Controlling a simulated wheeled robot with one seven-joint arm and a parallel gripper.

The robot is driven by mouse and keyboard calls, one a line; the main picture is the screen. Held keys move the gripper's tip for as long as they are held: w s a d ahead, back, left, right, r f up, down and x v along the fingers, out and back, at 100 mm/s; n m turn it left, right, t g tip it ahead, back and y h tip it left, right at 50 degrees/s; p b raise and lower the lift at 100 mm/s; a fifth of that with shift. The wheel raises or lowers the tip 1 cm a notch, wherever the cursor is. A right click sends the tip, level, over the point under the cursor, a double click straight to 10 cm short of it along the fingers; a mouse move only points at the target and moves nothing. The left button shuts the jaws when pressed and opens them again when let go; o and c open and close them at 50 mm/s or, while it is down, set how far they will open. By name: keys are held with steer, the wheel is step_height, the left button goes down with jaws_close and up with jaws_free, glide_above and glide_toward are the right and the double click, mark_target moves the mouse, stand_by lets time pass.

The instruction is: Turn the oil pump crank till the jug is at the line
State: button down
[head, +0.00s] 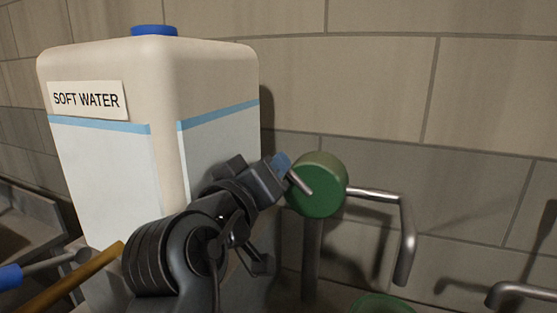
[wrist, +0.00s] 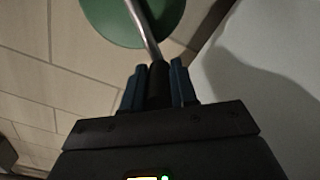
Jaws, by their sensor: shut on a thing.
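The oil pump (head: 320,185) is a green drum on a grey post, with a bent metal spout (head: 405,240) reaching right and down. Its crank (head: 299,183) is a short metal rod on the drum's front, slanting up and left to my gripper (head: 281,163). In the wrist view the crank rod (wrist: 142,28) crosses the green disc (wrist: 110,22) and ends in a dark grip (wrist: 158,88). The blue fingers of my gripper (wrist: 158,77) are shut on that grip. I cannot make out the jug or its line below the spout.
A large cream tank (head: 155,65) labelled SOFT WATER, with a blue cap, stands left behind my arm. A green rounded top (head: 381,304) shows at the bottom edge. Another metal pipe (head: 520,290) is at lower right. A block wall (head: 480,90) closes the back.

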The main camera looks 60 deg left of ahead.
steer(key=shift+s+a+f+n, duration=0.3)
steer(key=shift+f+n, duration=0.15)
steer(key=shift+n, duration=0.45)
steer(key=c, duration=0.9)
jaws_free()
steer(key=shift+b+v, duration=0.55)
steer(key=shift+v, duration=3.3)
